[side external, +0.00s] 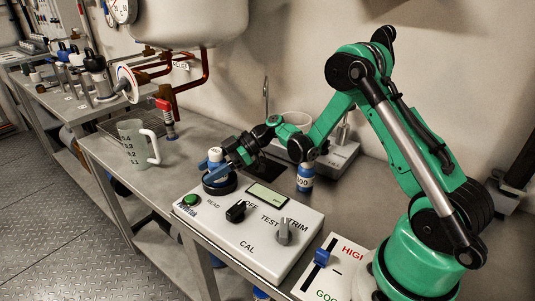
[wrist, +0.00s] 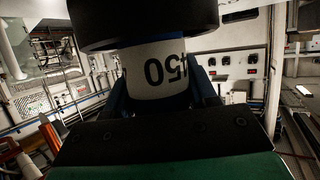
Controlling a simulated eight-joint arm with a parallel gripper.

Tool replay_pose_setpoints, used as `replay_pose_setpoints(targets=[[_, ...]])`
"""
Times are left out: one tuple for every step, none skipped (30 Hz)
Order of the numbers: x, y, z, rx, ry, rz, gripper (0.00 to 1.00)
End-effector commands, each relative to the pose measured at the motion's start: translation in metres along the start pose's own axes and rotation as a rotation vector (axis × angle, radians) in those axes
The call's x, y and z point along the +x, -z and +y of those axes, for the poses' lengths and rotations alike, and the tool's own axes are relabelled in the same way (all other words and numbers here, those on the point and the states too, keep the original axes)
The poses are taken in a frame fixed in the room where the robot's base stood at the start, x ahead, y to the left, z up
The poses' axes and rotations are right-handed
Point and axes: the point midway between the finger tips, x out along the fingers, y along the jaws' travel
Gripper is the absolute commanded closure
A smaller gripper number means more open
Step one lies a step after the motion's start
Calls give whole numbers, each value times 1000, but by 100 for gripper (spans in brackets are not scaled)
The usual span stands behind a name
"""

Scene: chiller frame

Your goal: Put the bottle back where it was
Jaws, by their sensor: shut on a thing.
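A small bottle (side external: 215,156) with a white top and blue below stands over the round black holder (side external: 219,184) on the white meter box. My gripper (side external: 222,166) reaches in from the right and is shut on this bottle. In the wrist view the bottle (wrist: 152,70) shows a white label with upside-down black digits, between the two fingers of my gripper (wrist: 162,92). A wide black round part (wrist: 145,22), apparently the holder, is at the bottle's end at the top of that view. I cannot tell whether the bottle is seated in it.
The white meter box (side external: 250,227) has a green button, display and knobs. Another blue and white bottle (side external: 305,179) stands behind it, below my arm. A clear measuring jug (side external: 134,146) stands left on the bench. A red-handled valve (side external: 165,110) and pipes are behind. Bench between jug and box is clear.

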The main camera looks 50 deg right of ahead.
Motion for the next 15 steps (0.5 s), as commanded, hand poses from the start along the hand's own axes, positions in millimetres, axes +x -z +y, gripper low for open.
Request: replay_pose_setpoints(targets=[[0,0,0,0,0,0,100],[0,-1,0,0,0,0,100],[1,-2,0,0,0,0,100],[1,-3,0,0,0,0,100],[1,-2,0,0,0,0,41],[1,-2,0,0,0,0,30],[1,-2,0,0,0,0,21],[1,-2,0,0,0,0,18],[1,-2,0,0,0,0,18],[1,-2,0,0,0,0,18],[1,-2,0,0,0,0,18],[1,-2,0,0,0,0,18],[1,-2,0,0,0,0,18],[1,-2,0,0,0,0,18],[1,-2,0,0,0,0,18]])
